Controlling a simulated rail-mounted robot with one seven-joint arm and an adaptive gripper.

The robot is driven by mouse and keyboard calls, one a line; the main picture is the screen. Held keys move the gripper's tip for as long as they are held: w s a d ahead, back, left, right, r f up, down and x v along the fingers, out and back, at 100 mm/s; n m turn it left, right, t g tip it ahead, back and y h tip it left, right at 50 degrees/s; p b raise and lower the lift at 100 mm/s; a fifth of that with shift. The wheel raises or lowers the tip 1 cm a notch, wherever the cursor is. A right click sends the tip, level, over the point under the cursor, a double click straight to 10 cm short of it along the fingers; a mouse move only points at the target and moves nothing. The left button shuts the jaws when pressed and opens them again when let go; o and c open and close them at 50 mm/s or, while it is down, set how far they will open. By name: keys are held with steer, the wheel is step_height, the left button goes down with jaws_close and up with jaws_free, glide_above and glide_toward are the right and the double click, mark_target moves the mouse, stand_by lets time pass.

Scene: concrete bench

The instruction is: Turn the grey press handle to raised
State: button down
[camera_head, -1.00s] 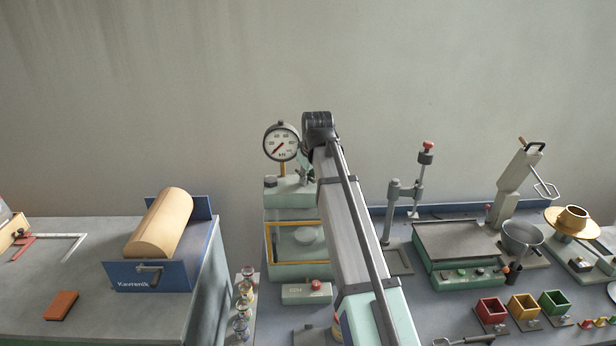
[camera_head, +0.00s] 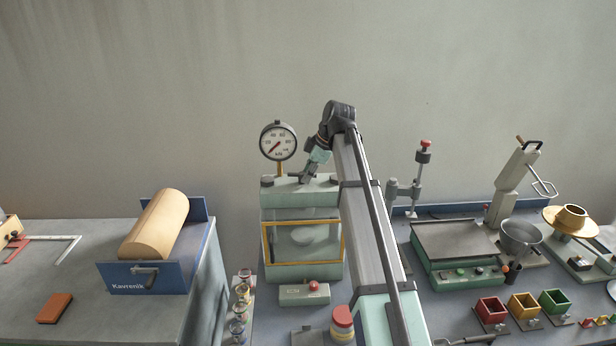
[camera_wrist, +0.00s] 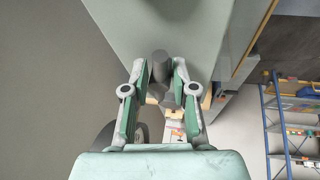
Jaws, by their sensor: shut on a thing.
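The pale green press (camera_head: 302,272) stands on the bench, with a yellow-framed window and a round dial gauge (camera_head: 278,141) above it. My gripper (camera_head: 306,178) is at the top of the press, reaching down from the right at a slant. In the wrist view, my gripper (camera_wrist: 161,75) has its two fingers closed around the dark grey end of the press handle (camera_wrist: 160,64). The rest of the handle is hidden by the fingers, so its angle is hard to tell.
A small green box with a red button (camera_head: 304,292) and a red-and-yellow jar (camera_head: 342,322) stand before the press. A post stand (camera_head: 420,185) and a hotplate (camera_head: 458,242) are to the right. A blue box with a tan roll (camera_head: 155,225) is at the left.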

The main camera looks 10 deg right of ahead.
steer(key=shift+w+n, duration=0.1)
steer(key=shift+n, duration=0.5)
steer(key=shift+g, duration=0.3)
steer(key=c, duration=0.9)
jaws_free()
steer(key=shift+a, duration=0.1)
steer(key=v, duration=1.2)
steer(key=shift+d+f, duration=0.1)
steer(key=shift+d, duration=0.15)
